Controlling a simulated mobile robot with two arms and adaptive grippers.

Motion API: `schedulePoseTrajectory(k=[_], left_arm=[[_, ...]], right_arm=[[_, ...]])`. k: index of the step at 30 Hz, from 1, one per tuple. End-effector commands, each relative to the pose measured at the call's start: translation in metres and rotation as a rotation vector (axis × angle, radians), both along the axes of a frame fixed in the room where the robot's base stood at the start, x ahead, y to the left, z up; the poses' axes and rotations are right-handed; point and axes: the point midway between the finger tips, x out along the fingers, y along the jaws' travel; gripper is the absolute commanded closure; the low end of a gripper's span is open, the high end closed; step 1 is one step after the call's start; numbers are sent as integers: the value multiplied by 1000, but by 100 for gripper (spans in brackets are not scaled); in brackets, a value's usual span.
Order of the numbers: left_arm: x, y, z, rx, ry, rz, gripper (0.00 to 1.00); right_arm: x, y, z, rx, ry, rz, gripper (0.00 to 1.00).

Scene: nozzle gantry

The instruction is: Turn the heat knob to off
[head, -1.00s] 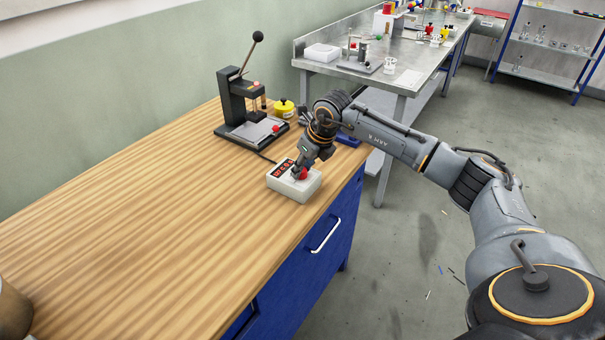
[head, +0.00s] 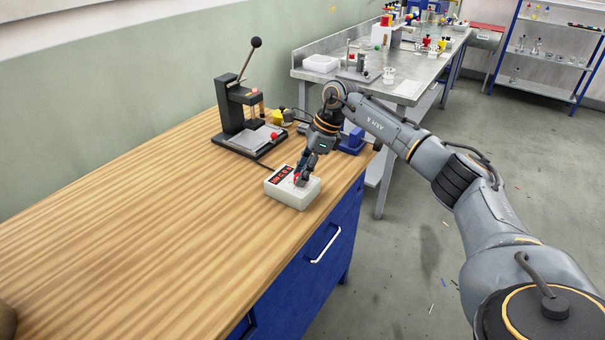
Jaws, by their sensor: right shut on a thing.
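A white control box (head: 290,198) with a dark panel (head: 281,174) bearing red marks sits on the wooden bench near its right edge. Its red knob (head: 298,181) is on the top face, mostly hidden by the fingers. My right gripper (head: 301,178) reaches down from above and is shut on the red knob. How the knob is turned cannot be read at this size. My left gripper is not in view.
A black lever press (head: 236,115) stands behind the box, with a yellow item (head: 278,117) beside it. A blue object (head: 352,141) lies near the bench's right edge. A metal table (head: 420,75) stands behind.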

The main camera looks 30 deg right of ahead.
Motion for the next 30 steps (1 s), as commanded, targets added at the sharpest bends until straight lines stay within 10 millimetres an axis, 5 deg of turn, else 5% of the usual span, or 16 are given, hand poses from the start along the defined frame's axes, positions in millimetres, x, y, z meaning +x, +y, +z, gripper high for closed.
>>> schedulePoseTrajectory(k=[23, 24, 27, 30], left_arm=[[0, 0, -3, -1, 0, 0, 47], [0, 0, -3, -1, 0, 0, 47], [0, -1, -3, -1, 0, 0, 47], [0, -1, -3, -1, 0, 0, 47]], right_arm=[[1, 0, 0, -2, -1, 112, 100], [1, 0, 0, -1, -2, 112, 68], [1, 0, 0, -2, -1, 112, 48], [1, 0, 0, -2, -1, 111, 47]])
